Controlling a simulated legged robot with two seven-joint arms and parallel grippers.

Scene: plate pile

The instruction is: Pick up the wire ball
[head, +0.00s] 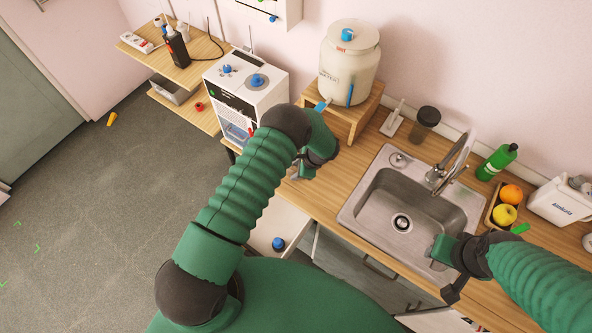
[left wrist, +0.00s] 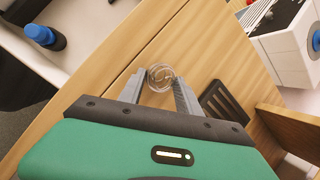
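The wire ball (left wrist: 160,77) is a small, thin-wired, see-through ball on the wooden counter in the left wrist view. My left gripper (left wrist: 157,82) is open, with one grey finger on each side of the ball near the fingertips. I cannot tell whether either finger touches it. In the head view my left gripper (head: 312,168) is low over the counter in front of the wooden stand, and its arm and wrist hide the ball. My right gripper (head: 447,268) is at the sink's front right edge; its finger opening is not clear.
The wooden stand (head: 357,118) carries a large water container (head: 349,65). A white machine (head: 245,92) stands left of it. The sink (head: 352,213) is to the right. In the left wrist view a dark slotted item (left wrist: 222,103) lies right of the ball. An open drawer (head: 262,232) holds a blue-capped bottle (head: 278,244).

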